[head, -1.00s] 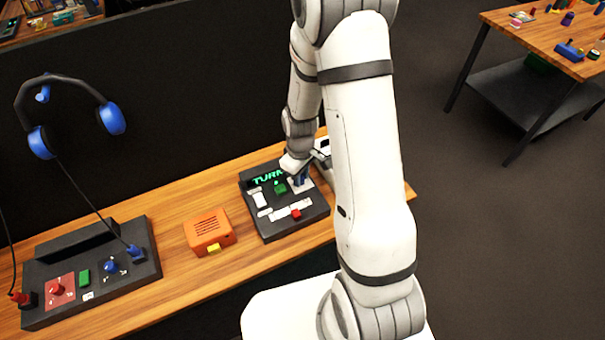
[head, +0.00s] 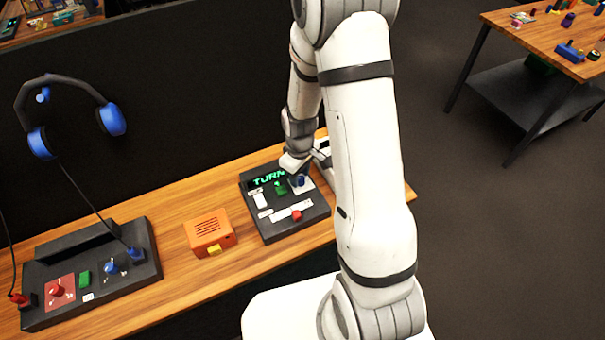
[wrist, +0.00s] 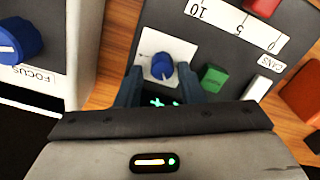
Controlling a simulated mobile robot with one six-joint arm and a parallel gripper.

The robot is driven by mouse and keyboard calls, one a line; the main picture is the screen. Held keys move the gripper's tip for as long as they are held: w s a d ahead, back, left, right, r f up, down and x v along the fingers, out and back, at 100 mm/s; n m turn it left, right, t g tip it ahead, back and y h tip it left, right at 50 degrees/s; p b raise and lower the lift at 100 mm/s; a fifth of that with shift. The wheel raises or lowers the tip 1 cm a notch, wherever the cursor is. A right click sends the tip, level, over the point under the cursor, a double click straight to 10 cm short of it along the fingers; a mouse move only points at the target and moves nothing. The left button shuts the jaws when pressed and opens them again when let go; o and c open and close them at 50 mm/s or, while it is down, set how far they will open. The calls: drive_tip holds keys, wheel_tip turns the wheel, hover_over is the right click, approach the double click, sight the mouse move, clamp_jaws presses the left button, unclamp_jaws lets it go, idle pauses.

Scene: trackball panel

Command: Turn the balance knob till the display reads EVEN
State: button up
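The blue knob (head: 300,180) stands on a white plate at the upper right of the dark panel (head: 268,228). Its own label is not readable. It also shows in the wrist view (wrist: 162,66), with a pale pointer line. The panel's display (head: 267,178) shows green letters that look like TURN, its right end perhaps hidden by my arm. In the wrist view only a few green marks (wrist: 163,101) of it show. My gripper (wrist: 160,80) is open and empty, with one finger on each side of the knob and gaps between; I cannot tell its height above the panel.
A red slider (head: 296,215), a green control (head: 280,187) and a white control (head: 260,200) share the panel. A grey unit with a blue FOCUS knob (wrist: 18,42) stands close beside it. An orange box (head: 209,233) is to the left.

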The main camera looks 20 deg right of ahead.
sight(301, 178)
drive_tip(key=shift+o, duration=0.7)
drive_tip(key=shift+s, duration=0.15)
drive_tip(key=shift+r+b, duration=0.45)
drive_tip(key=shift+r, duration=3.45)
